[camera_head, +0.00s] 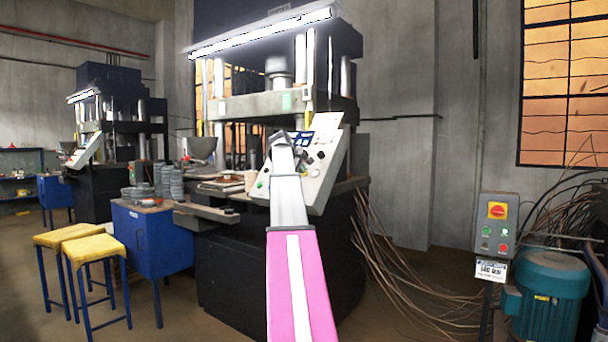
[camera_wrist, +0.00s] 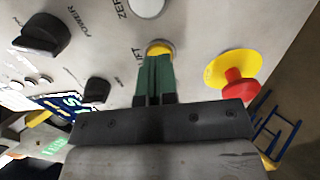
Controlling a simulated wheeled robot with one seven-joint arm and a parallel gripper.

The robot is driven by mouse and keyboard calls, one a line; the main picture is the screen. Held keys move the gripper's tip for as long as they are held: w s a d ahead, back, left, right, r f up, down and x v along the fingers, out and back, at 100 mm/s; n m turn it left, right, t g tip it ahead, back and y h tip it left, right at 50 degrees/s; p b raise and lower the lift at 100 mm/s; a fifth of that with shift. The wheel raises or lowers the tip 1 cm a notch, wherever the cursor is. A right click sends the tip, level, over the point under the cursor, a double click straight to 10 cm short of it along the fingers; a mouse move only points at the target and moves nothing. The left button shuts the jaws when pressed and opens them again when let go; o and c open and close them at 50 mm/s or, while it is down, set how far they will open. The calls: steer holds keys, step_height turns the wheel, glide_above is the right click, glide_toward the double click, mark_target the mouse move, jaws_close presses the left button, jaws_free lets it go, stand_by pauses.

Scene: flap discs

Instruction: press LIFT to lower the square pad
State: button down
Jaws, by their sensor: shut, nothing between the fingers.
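The LIFT button (camera_wrist: 159,45) is a yellow-rimmed round button on the grey control panel (camera_wrist: 200,20) in the wrist view, with its label to the left. My gripper (camera_wrist: 157,60) is shut and empty, its green fingertips over the lower part of the button. I cannot tell whether they touch or press it. In the head view, my arm reaches the tilted control panel (camera_head: 318,178) on the press (camera_head: 245,104) and hides part of it, including the LIFT button. I cannot make out the square pad.
A red emergency knob (camera_wrist: 240,88) on a yellow disc lies right of the fingers. Black knobs (camera_wrist: 41,35) and a lit display lie left. A blue cabinet (camera_head: 150,240), yellow stools (camera_head: 92,247) and a teal motor (camera_head: 550,295) stand around the press.

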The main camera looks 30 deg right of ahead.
steer(key=shift+w+d+f, duration=0.2)
steer(key=shift+d+f, duration=0.2)
steer(key=shift+d, duration=0.05)
stand_by(0.8)
steer(key=v, duration=0.8)
stand_by(0.8)
steer(key=shift+a, duration=0.15)
